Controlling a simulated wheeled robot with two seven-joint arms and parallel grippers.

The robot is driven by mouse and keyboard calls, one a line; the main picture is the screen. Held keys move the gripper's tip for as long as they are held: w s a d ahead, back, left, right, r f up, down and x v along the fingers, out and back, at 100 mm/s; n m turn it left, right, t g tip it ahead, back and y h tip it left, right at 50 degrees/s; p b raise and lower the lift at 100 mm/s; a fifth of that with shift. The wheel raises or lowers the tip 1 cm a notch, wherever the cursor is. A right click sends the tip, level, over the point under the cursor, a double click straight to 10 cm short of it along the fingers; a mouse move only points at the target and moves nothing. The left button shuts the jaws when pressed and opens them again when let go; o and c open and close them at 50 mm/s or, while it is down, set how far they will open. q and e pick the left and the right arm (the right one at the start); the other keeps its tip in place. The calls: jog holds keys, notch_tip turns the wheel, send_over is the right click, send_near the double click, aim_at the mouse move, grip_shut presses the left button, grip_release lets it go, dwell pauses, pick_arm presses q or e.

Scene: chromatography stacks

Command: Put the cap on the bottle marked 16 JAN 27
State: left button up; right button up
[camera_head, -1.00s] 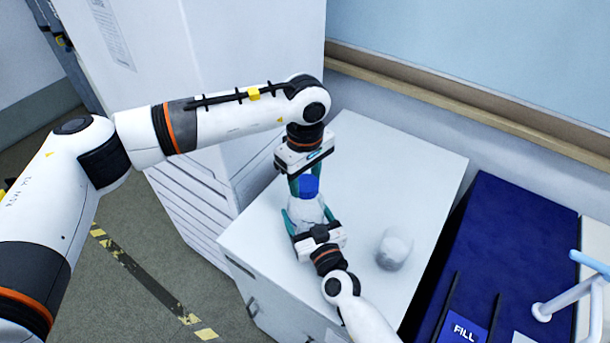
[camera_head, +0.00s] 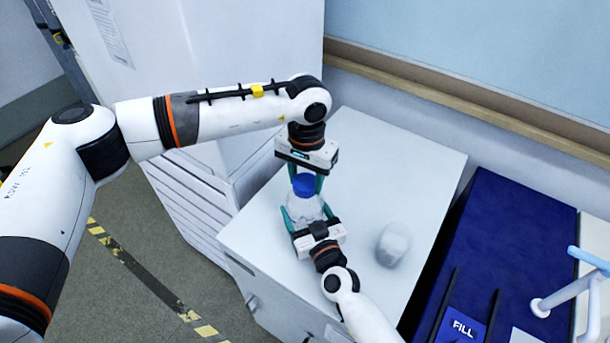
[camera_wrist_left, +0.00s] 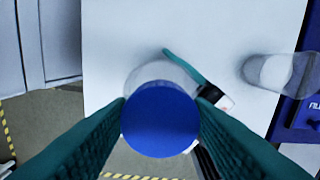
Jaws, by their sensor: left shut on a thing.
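My left gripper (camera_head: 305,184) points down over the bottle, shut on the blue cap (camera_head: 303,186). In the left wrist view the cap (camera_wrist_left: 160,120) sits between the two teal fingers, directly over the bottle (camera_wrist_left: 158,72). The cap appears to be on the bottle's mouth, but how far it is seated is hidden. The clear bottle (camera_head: 304,209) stands upright on the white cabinet top. My right gripper (camera_head: 306,215) comes from the front with one finger on each side of the bottle's body, shut on it. No date on this bottle is readable.
A second clear bottle with pale contents (camera_head: 393,245) stands to the right on the white cabinet top (camera_head: 400,160). A dark blue surface with a FILL label (camera_head: 463,329) and a light blue-and-white fixture (camera_head: 560,295) lie further right. The cabinet top behind the bottles is clear.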

pick_arm(q)
jog(key=m, duration=0.5)
jog(key=o, duration=1)
jog(key=shift+r, duration=0.1)
notch_tip(320, 180, up, 4)
jog(key=shift+r, duration=0.15)
jog(key=shift+c, duration=0.6)
